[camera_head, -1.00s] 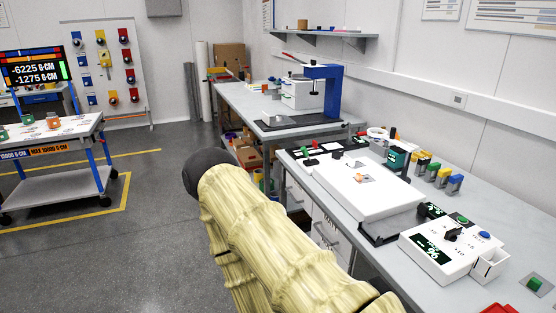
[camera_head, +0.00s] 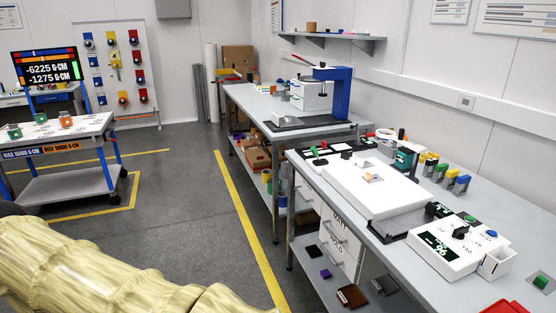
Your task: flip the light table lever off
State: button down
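A flat white box (camera_head: 385,203), which looks like the light table, lies on the right-hand bench with a small orange-grey piece (camera_head: 372,178) on it. I cannot tell which part is its lever. A dark panel with small green and red upright handles (camera_head: 316,153) sits just behind the box. A white control box (camera_head: 445,256) with a black knob, a lit display and buttons stands at its near right. My arm, in a pale yellow cover, crosses the lower left, well away from the bench. My gripper is not in view.
The right-hand bench (camera_head: 528,222) also holds several coloured clamps (camera_head: 442,173) and a red tray (camera_head: 508,307). A blue press (camera_head: 338,92) stands on the bench behind. A cart (camera_head: 78,128) is at the left. The floor between is clear.

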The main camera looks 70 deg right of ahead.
aim_at(315, 152)
jog(key=k, duration=0.75)
jog(key=z, duration=1.4)
jog(key=i, duration=0.5)
jog(key=u, duration=0.05)
